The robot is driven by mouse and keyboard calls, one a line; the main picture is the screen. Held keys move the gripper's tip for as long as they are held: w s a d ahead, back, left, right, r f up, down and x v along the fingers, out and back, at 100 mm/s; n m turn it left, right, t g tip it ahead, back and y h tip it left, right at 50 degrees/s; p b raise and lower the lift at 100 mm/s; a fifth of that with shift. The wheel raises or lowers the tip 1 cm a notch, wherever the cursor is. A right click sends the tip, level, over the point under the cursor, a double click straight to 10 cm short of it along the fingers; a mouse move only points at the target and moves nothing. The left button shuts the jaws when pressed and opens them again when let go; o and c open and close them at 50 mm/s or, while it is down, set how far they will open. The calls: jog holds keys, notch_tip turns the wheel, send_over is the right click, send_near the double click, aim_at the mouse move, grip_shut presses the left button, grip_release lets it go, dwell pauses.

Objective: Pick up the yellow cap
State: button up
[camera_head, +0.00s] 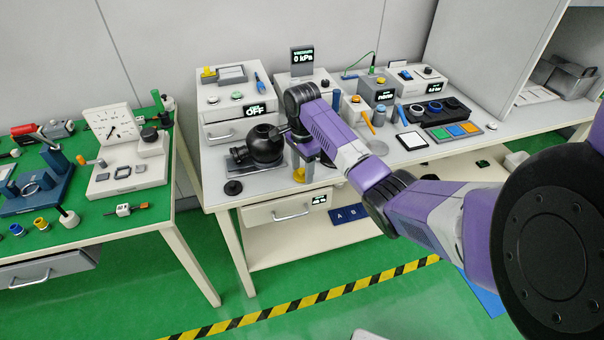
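A small yellow cap (299,175) sits near the front edge of the white-topped table, right of a dark round vessel (263,146). My gripper (299,164) points down just above the cap, with its fingertips close to it. The fingers are small and partly hidden by my purple arm, so I cannot tell whether they touch the cap or how far apart they are. Another small yellow piece (208,72) lies on top of the box at the back left, and a yellow ring-like part (41,223) lies on the green table.
A box with an OFF display (225,113) stands behind the vessel. A kPa display (302,56) stands at the back. A tray of coloured squares (452,132) lies right of my arm. A small black disc (233,187) lies at the table's left front. A drawer (290,208) sits below the tabletop.

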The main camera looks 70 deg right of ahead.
jog(key=c, duration=0.8)
jog(key=shift+r, duration=0.15)
